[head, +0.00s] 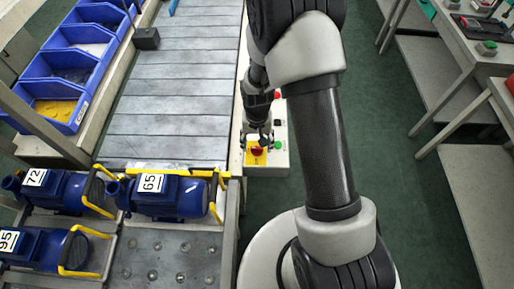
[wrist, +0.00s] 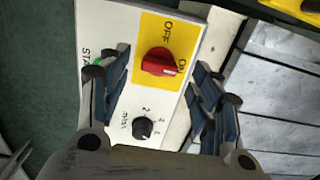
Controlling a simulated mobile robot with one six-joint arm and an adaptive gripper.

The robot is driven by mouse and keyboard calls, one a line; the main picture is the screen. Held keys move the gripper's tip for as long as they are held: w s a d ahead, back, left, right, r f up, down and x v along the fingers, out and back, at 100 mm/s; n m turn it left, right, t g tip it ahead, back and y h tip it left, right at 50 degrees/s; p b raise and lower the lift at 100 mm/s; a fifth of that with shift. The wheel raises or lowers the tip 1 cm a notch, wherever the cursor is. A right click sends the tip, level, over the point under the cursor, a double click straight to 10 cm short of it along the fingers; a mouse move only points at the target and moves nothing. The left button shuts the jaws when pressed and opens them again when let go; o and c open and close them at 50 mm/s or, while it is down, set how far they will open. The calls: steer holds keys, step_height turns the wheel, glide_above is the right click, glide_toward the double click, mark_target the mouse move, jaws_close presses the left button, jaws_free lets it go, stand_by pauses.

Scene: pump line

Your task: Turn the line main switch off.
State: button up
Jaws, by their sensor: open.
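The line main switch is a red rotary knob (wrist: 157,62) on a yellow plate (wrist: 185,36) marked OFF and ON. Its pale mark points toward the ON side in the wrist view. The red knob also shows in the head view (head: 257,151), on the near end of a white control box (head: 279,160). My gripper (head: 259,138) is above the box, close to the knob. In the wrist view my gripper (wrist: 161,62) is open, with one finger on each side of the knob; I see no contact.
A black dial (wrist: 143,128) and a green START button (wrist: 98,62) sit beside the plate. A red button (head: 277,95) is farther up the box. The slatted conveyor (head: 170,95) lies left; blue pumps (head: 165,196) with yellow handles stand at its near end.

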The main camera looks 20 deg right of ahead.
mark_target(257, 149)
steer(key=shift+f, duration=1.35)
steer(key=shift+c, duration=0.3)
steer(key=c, duration=1)
